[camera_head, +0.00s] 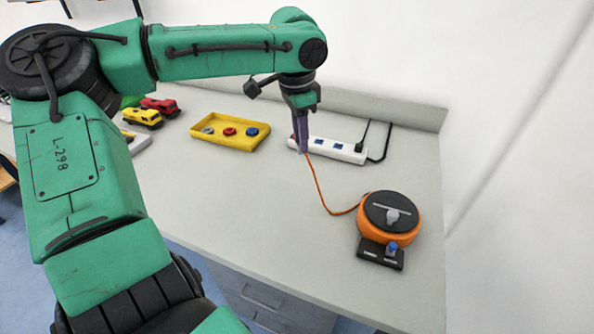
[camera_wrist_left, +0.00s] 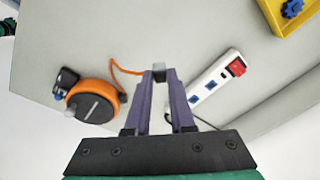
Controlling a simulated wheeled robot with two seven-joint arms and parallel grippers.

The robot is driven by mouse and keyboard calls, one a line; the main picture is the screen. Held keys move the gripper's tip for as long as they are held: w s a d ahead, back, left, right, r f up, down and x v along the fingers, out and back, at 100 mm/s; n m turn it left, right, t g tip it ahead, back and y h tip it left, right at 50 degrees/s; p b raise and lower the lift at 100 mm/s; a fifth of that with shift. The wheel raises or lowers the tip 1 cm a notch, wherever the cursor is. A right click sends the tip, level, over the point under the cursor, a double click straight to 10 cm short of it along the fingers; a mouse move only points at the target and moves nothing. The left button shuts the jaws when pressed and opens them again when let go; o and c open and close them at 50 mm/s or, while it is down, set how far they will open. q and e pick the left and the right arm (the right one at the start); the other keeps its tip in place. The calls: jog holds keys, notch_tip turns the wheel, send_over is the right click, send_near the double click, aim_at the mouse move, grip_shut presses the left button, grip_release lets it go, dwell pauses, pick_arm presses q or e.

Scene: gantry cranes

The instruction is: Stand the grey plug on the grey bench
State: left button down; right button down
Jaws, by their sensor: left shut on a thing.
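The grey plug (camera_wrist_left: 158,70) is held between the two purple fingertips of my left gripper (camera_wrist_left: 158,76), seen in the left wrist view. In the head view my left gripper (camera_head: 303,148) points down over the grey bench (camera_head: 300,208), in front of the white power strip. The plug is hard to make out there, at the fingertips. An orange cord (camera_head: 319,187) runs from the plug to an orange round reel (camera_head: 372,232) with a dark top. I cannot tell whether the plug touches the bench. My right gripper is not in view.
The white power strip (camera_head: 343,151) has blue sockets and a black cable. A yellow tray (camera_head: 222,133) with coloured knobs lies left of it. Yellow (camera_head: 142,118) and red (camera_head: 160,106) toy vehicles stand farther left. The bench's middle front is clear; a wall stands behind.

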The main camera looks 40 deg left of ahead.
pick_arm(q)
notch_tip(320, 180, down, 12)
jog(key=shift+s+r+b, duration=0.1)
jog(key=shift+r+b, duration=0.15)
jog(key=shift+b, duration=0.25)
jog(key=shift+f, duration=0.1)
jog(key=c, duration=0.8)
grip_release()
jog(key=shift+o, duration=0.2)
notch_tip(320, 180, up, 12)
jog(key=s+p, duration=0.1)
jog(key=shift+s+d, duration=0.15)
jog(key=shift+s, duration=0.1)
